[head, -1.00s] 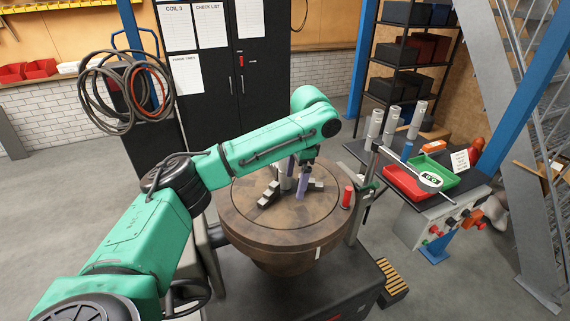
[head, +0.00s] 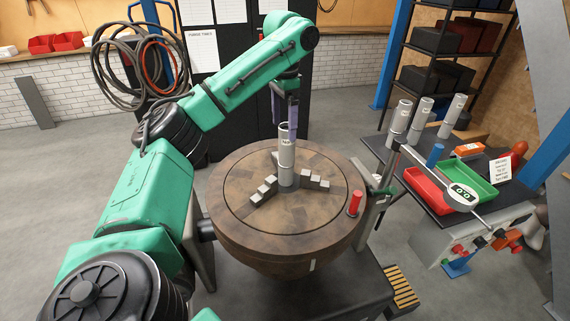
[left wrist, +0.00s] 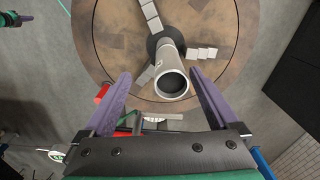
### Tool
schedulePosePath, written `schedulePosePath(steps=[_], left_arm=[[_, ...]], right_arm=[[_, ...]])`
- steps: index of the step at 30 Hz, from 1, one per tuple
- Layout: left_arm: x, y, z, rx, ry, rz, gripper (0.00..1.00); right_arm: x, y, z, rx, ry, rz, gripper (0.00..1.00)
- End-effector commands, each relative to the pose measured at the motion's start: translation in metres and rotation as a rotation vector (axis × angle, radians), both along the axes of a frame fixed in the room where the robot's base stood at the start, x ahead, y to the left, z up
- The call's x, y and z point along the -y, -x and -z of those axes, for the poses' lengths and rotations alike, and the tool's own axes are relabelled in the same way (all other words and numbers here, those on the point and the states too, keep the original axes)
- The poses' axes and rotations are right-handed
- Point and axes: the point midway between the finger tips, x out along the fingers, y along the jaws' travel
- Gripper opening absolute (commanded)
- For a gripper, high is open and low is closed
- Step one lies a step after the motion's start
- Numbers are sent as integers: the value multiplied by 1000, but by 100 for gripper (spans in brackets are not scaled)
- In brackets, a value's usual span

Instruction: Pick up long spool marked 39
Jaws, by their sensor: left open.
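A tall grey spool (head: 287,152) stands upright at the centre of the round brown turntable (head: 240,232); its small label is too small to read. In the left wrist view the spool (left wrist: 168,73) shows its hollow open end towards me, between and ahead of the fingers. My left gripper (head: 292,120), with purple fingers, is open and empty at the height of the spool's top in the head view. The left wrist view shows its fingers (left wrist: 160,78) spread on both sides of the spool, apart from it. Several similar grey spools (head: 421,114) stand on the side table.
Stepped grey jaws (head: 263,191) surround the spool's base. A red cylinder (head: 355,203) stands at the turntable's right edge, near a gauge (head: 462,194) on a post. The side table holds a red tray (head: 428,190) and a green tray (head: 482,178).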

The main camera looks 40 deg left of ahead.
Motion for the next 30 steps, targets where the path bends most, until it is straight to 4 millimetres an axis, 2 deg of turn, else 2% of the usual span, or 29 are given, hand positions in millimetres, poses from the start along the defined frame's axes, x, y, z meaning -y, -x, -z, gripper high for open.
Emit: schedulePosePath(steps=[2, 5, 6, 7, 10, 13, 17, 18, 20, 24, 25, 30], left_arm=[[0, -1, 12, -1, 0, 0, 94], [-3, -4, 30, -3, 1, -2, 94], [-5, -5, 29, -4, -2, -3, 94], [-6, -6, 33, -3, -2, -3, 94], [-6, -7, 52, -1, -3, -1, 94], [-6, -7, 58, 1, -1, 0, 94], [-5, -8, 59, 1, -1, 0, 94], [-5, -8, 59, 1, -1, 0, 86], [-5, -8, 59, 1, -1, 0, 63], [-5, -8, 59, 1, -1, 0, 10], [-5, -8, 59, 1, -1, 0, 0], [-5, -8, 58, 4, 0, 0, 0]], right_arm=[[0, 1, 7, -1, 0, 0, 0], [-1, -12, 14, 20, -1, 0, 0], [-1, -22, 1, 35, -3, 0, 0], [-2, -28, -4, 47, -4, 0, 0], [-3, -43, -7, 73, -7, -2, 0], [-3, -43, -6, 72, -7, -1, 0], [-2, -31, -4, 53, -6, 1, 0], [-2, -26, -4, 45, -5, 1, 0], [-2, -20, -3, 36, -4, 1, 0], [-2, -19, -3, 33, -4, 1, 0], [-2, -20, -3, 34, -4, 1, 0], [-3, -23, -3, 40, -6, 1, 0]])
